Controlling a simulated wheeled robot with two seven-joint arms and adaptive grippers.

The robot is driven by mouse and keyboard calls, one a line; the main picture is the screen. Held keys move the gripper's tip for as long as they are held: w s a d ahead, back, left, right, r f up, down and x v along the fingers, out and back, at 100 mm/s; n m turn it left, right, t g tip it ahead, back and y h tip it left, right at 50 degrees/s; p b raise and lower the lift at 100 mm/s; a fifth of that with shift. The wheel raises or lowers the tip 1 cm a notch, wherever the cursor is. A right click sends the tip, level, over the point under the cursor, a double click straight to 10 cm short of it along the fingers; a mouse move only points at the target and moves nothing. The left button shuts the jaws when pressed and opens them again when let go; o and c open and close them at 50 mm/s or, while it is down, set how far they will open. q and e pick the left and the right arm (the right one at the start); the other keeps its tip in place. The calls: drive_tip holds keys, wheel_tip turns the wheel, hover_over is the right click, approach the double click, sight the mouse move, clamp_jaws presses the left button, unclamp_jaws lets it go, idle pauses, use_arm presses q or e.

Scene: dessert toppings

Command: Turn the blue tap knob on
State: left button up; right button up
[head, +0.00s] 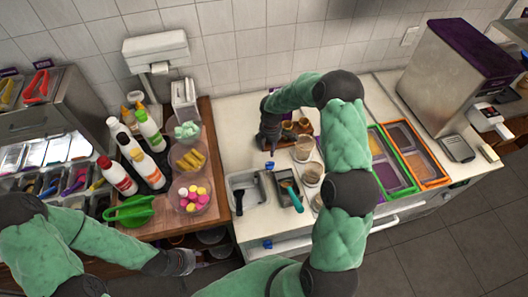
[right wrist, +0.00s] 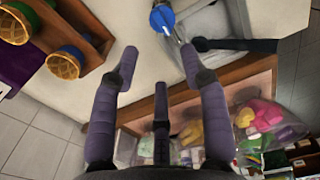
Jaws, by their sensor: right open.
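In the right wrist view the round blue knob (right wrist: 162,18) tops a metal tap at the upper middle, beyond my fingertips. My right gripper (head: 269,141) hangs just behind the knob in the head view. In the right wrist view my right gripper (right wrist: 160,52) is open and empty, its fingers apart and not around the knob. My left gripper (head: 183,262) is low at the front of the wooden counter, and its fingers are unclear.
The grey sink (head: 238,184) holds a black-handled tool. A dark container (head: 285,178) with a teal-handled scoop stands beside it. A wooden holder (head: 306,124) with cups is close to my right gripper. Topping bowls (head: 190,195) and bottles crowd the wooden counter at left.

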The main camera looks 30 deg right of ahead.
sight(270, 165)
wheel_tip(270, 165, down, 11)
drive_tip(key=shift+r+p, duration=0.2)
drive_tip(key=shift+p, duration=0.4)
clamp_jaws()
